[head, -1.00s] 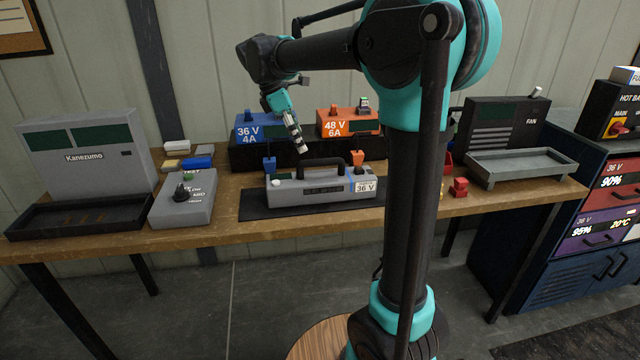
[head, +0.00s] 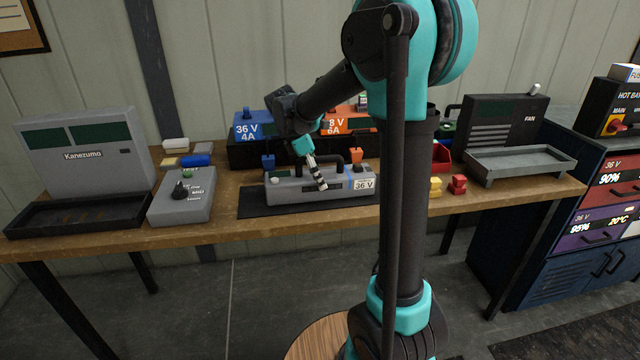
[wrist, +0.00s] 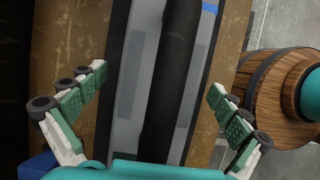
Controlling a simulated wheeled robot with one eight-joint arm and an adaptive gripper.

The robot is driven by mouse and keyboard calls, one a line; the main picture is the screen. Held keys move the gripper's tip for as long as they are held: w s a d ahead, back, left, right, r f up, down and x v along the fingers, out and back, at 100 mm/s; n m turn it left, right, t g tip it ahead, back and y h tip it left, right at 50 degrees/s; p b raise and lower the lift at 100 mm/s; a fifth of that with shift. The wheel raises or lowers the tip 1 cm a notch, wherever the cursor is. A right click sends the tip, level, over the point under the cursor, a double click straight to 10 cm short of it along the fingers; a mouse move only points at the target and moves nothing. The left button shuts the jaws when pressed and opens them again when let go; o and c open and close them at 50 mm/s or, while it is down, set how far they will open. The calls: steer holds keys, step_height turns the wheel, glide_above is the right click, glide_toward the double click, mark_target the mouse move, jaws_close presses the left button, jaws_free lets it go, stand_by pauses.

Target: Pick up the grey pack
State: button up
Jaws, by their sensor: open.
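The grey pack (head: 292,191) lies on a black mat (head: 262,209) on the workbench, with a black handle on top and a "36 V" label at its right end. In the wrist view its grey top (wrist: 139,95) and its dark handle (wrist: 172,85) run lengthwise between the fingers. My gripper (head: 319,183) is at the pack's handle in the head view, and hides part of it. In the wrist view my gripper (wrist: 155,100) is open, with one finger on each side of the pack and handle. I see no finger touching the handle.
A grey tester box (head: 182,205) is to the left, near a Kanezumo machine (head: 85,150). Yellow (head: 435,187) and red (head: 458,184) small parts and a grey tray (head: 520,165) are to the right.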

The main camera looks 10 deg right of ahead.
steer(key=shift+d+f, duration=0.2)
steer(key=shift+f, duration=0.3)
steer(key=c, duration=1.9)
steer(key=shift+c, duration=0.4)
steer(key=shift+r, duration=0.15)
